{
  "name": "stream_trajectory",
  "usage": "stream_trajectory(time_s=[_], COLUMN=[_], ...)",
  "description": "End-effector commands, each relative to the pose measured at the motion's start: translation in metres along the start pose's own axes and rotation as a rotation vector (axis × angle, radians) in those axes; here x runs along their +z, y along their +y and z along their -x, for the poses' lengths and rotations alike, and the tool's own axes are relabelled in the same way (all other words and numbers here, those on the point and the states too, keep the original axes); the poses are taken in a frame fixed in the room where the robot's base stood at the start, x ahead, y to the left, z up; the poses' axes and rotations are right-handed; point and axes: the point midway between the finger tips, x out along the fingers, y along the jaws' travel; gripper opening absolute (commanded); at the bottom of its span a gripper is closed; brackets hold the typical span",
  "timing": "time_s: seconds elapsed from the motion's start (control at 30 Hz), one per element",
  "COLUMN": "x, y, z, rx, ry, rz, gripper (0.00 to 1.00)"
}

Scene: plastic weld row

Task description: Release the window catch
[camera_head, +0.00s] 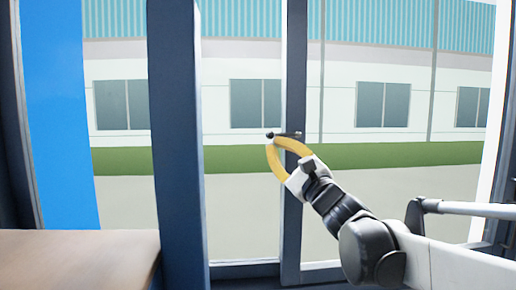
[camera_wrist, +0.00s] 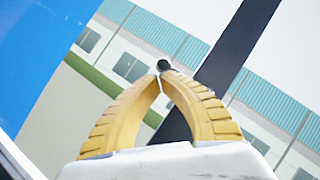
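The window catch (camera_head: 288,134) is a small dark lever with a round knob at its left end, set on the dark upright of the window frame. In the wrist view its black knob (camera_wrist: 164,65) shows right at the fingertips. My gripper (camera_head: 271,143) has two yellow ribbed fingers that bow apart and come together at their tips, just below the knob. In the wrist view the gripper (camera_wrist: 162,75) also looks shut, its tips almost meeting. The tips are at or very close to the knob; I cannot tell whether they touch it. Nothing shows between the fingers.
The window's dark uprights (camera_head: 292,215) stand behind my gripper, with a thicker dark post (camera_head: 178,150) to the left. A brown surface (camera_head: 75,258) lies at the lower left, below a blue panel (camera_head: 58,120). A pale building and grass are outside.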

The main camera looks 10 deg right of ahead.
Motion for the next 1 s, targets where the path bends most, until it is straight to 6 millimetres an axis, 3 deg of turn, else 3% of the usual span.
stream_trajectory(time_s=[0.47, 0.57, 1.0], x=[0.0, 0.0, 0.0], y=[0.0, -0.001, -0.001], z=[0.004, 0.016, 0.103], rx=[-0.001, -0.002, -0.001], ry=[0.0, 0.001, 0.002], rz=[0.001, 0.002, 0.001], gripper=[0.0, 0.0, 0.0])
